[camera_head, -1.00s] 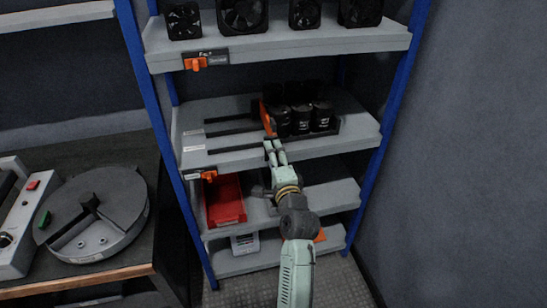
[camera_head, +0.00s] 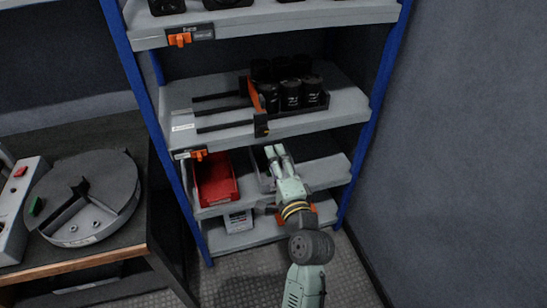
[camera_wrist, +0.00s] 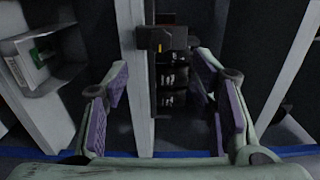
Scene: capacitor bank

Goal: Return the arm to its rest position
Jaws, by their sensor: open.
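My arm reaches up from the bottom of the head view toward the blue-framed shelf rack (camera_head: 372,125). My gripper (camera_head: 274,150) is in front of the rack, just below the front edge of the middle shelf. In the wrist view my gripper (camera_wrist: 160,100) has its two purple-padded fingers wide apart with nothing held between them. Black capacitors (camera_head: 290,94) stand in a group on the middle shelf (camera_head: 345,106), beside an orange divider (camera_head: 256,95). They also show, dark, beyond the fingers in the wrist view (camera_wrist: 172,78).
A red bin (camera_head: 214,183) and a grey bin, partly hidden by my gripper, are on the shelf below. A bench with a round grey device (camera_head: 82,200) stands at the left. A grey wall (camera_head: 460,130) closes the right side. Floor (camera_head: 245,280) shows below the rack.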

